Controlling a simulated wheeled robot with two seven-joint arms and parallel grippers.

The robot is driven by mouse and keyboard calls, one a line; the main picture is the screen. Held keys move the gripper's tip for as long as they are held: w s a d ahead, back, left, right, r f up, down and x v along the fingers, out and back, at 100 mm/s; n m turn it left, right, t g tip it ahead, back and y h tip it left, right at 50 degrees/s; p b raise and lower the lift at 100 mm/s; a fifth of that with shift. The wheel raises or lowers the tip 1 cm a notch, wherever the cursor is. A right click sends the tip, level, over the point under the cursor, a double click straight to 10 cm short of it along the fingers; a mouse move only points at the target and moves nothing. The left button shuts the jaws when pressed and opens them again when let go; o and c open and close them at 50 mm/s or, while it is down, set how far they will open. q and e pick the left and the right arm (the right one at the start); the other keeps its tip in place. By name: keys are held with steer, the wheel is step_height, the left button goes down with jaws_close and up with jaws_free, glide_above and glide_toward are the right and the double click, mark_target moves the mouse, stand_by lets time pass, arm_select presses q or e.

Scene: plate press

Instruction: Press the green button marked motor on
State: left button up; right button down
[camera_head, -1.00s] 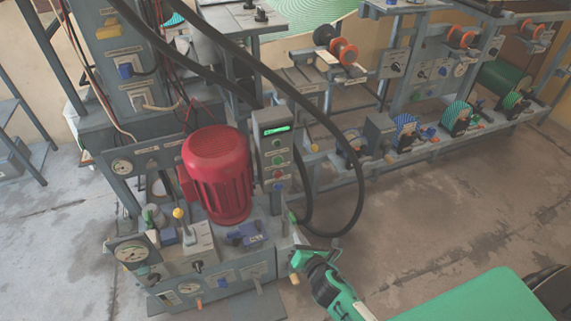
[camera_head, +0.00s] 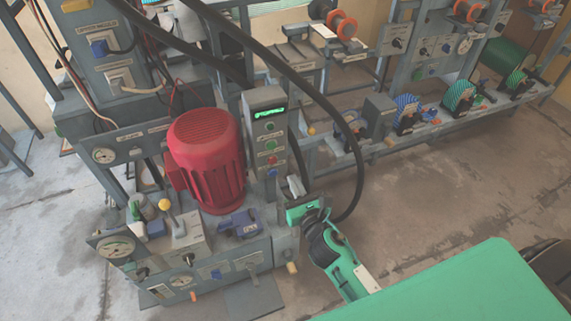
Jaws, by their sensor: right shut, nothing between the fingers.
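A grey upright control box (camera_head: 265,118) stands just right of the red motor (camera_head: 206,160). It has a lit green display at its top and a column of buttons below. Two are green, an upper green button (camera_head: 269,127) and a lower green button (camera_head: 270,144). Under them are a red button (camera_head: 272,160) and a blue button (camera_head: 273,173). The labels are too small to read, so I cannot tell which is marked motor on. My right gripper (camera_head: 294,184) is shut and empty, just right of the box's lower part and apart from the green buttons. My left gripper is not in view.
Shelves with spools stand behind.

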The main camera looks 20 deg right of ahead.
glide_toward(273, 143)
steer(key=w, duration=0.5)
steer(key=shift+w, duration=0.8)
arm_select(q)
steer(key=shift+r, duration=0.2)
arm_select(e)
steer(key=shift+w, duration=0.1)
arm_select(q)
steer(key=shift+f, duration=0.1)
